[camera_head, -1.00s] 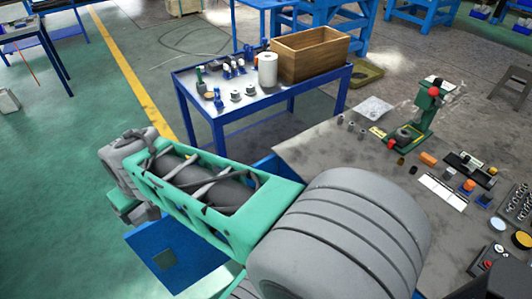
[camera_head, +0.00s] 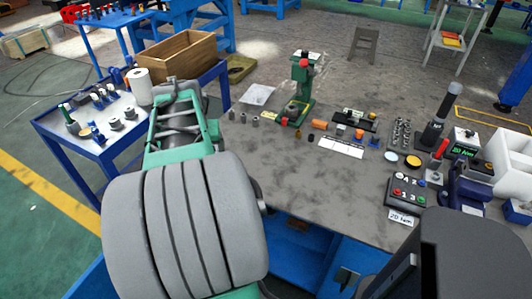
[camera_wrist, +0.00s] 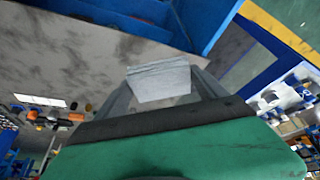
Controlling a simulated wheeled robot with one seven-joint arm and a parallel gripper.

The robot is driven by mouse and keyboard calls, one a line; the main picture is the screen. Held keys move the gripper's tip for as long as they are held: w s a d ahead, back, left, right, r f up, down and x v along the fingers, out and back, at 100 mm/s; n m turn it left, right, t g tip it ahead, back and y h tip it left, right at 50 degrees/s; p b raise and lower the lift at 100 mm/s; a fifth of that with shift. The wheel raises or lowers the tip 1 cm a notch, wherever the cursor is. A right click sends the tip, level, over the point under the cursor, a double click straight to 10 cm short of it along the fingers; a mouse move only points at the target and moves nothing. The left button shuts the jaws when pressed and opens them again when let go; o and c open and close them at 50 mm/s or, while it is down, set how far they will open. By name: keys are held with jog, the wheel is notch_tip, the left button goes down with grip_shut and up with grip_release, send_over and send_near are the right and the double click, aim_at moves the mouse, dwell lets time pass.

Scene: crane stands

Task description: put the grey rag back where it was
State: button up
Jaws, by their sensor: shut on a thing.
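The grey rag (camera_wrist: 160,82) is a light grey, folded-looking piece held between the two fingers of my gripper (camera_wrist: 162,92) in the wrist view. My gripper is shut on it. The rag hangs in the air, with the grey tabletop and blue bench side showing beyond it. In the head view my arm rises at the left, over the right side of the blue cart. I cannot make out the fingers or the rag there.
A grey workbench (camera_head: 285,180) fills the centre, with a green press (camera_head: 301,88), a button box (camera_head: 406,191) and a white bin (camera_head: 510,160). The blue cart (camera_head: 72,142) at left carries a wooden crate (camera_head: 177,63), a white roll (camera_head: 140,86) and small parts. The bench's front middle is clear.

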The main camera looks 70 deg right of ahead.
jog(key=s+d+m+g+b, duration=0.1)
jog(key=s+d+m, duration=0.2)
jog(key=s+d, duration=0.5)
jog(key=s+d+m+g, duration=0.1)
jog(key=s+d+m, duration=0.3)
jog(key=s, duration=0.8)
jog(key=shift+h, duration=0.4)
jog(key=d+f, duration=0.3)
jog(key=d, duration=0.1)
jog(key=w+d+f, duration=0.1)
jog(key=d+f, duration=0.3)
jog(key=d, duration=0.1)
jog(key=d+f, duration=0.3)
jog(key=d, duration=0.1)
jog(key=shift+w+d+f, duration=0.25)
jog(key=shift+w+f, duration=0.15)
notch_tip(320, 180, down, 3)
jog(key=shift+r, duration=0.2)
jog(key=shift+f, duration=0.1)
